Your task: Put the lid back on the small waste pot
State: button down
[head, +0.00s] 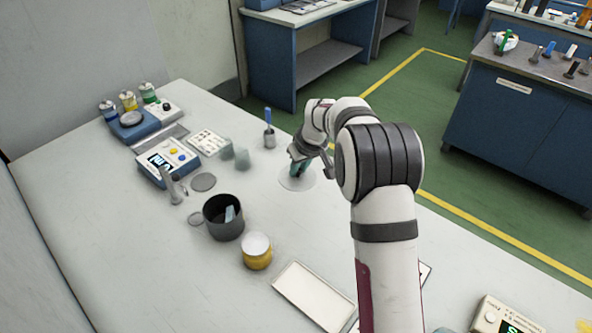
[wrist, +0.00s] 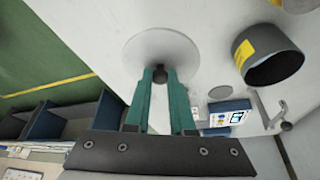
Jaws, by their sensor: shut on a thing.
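My gripper (head: 299,169) has its teal fingers closed on the dark knob of a pale round lid (head: 290,184). In the wrist view the gripper (wrist: 159,74) pinches the knob at the near edge of the lid's visible face (wrist: 160,46). I cannot tell whether the lid touches the table or hangs just above it. The dark waste pot (head: 223,229) stands open and upright to the left and nearer, apart from the lid. A light-blue piece shows inside it. In the wrist view the pot (wrist: 252,62) shows a yellow label.
A yellow jar with a white top (head: 257,259) stands in front of the pot. A grey disc (head: 203,182) and a device with a display (head: 168,167) lie behind it. A white tray (head: 313,291) lies at the front. Bare table separates lid and pot.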

jog(key=s+a+r, duration=0.2)
jog(key=s+a, duration=0.1)
jog(key=a, duration=0.7)
jog(key=s+a+r, duration=0.2)
jog(key=s+a, duration=0.1)
jog(key=a, duration=0.6)
jog(key=shift+w+a+f, duration=0.1)
jog(key=shift+a+f, duration=0.15)
jog(key=shift+f, duration=1.35)
jog(key=shift+a+f, duration=0.2)
jog(key=shift+f, duration=1.35)
jog(key=shift+f, duration=0.15)
jog(key=shift+c, duration=1)
grip_release()
notch_tip(320, 180, up, 7)
